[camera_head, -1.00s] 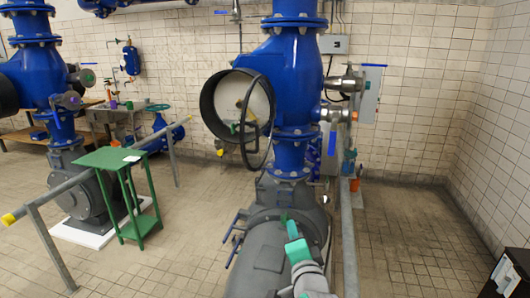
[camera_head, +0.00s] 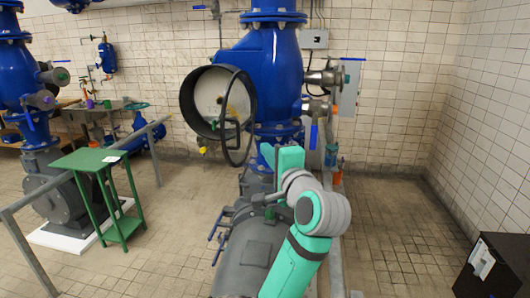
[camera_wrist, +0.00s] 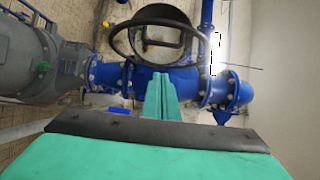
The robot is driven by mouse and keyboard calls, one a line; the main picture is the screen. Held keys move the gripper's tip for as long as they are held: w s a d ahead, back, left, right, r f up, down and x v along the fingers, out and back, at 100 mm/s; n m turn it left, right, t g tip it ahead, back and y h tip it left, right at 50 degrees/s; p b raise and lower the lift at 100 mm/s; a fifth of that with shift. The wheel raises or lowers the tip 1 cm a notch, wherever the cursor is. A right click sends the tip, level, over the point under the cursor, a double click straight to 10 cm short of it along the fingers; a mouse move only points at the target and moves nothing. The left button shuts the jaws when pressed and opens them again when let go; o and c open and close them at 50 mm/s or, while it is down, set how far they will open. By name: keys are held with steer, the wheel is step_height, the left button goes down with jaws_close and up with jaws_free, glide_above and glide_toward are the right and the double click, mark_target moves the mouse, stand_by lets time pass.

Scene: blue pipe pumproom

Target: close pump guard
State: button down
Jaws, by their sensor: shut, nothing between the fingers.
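A round black housing (camera_head: 187,106) sticks out from the left side of the tall blue pump body (camera_head: 272,68), with a pale disc (camera_head: 209,96) inside it. A black hoop, likely the guard, stands out at its right side, swung away from the opening. It shows in the wrist view (camera_wrist: 112,42) as a large ring above my fingers. My gripper (camera_head: 281,158) is shut and empty, its teal fingers in front of the pipe, low and right of the hoop. In the wrist view the closed fingertips (camera_wrist: 161,80) point toward the blue pipe, apparently not touching the hoop.
A green stand (camera_head: 98,165) and a grey rail (camera_head: 35,196) are at the left. A grey motor casing (camera_head: 248,250) lies below my arm. Valves (camera_head: 325,77) stick out right of the pump. A black box (camera_head: 492,265) is at lower right; the floor between is clear.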

steer(key=w+a, duration=0.5)
steer(key=w, duration=0.4)
steer(key=shift+a, duration=0.15)
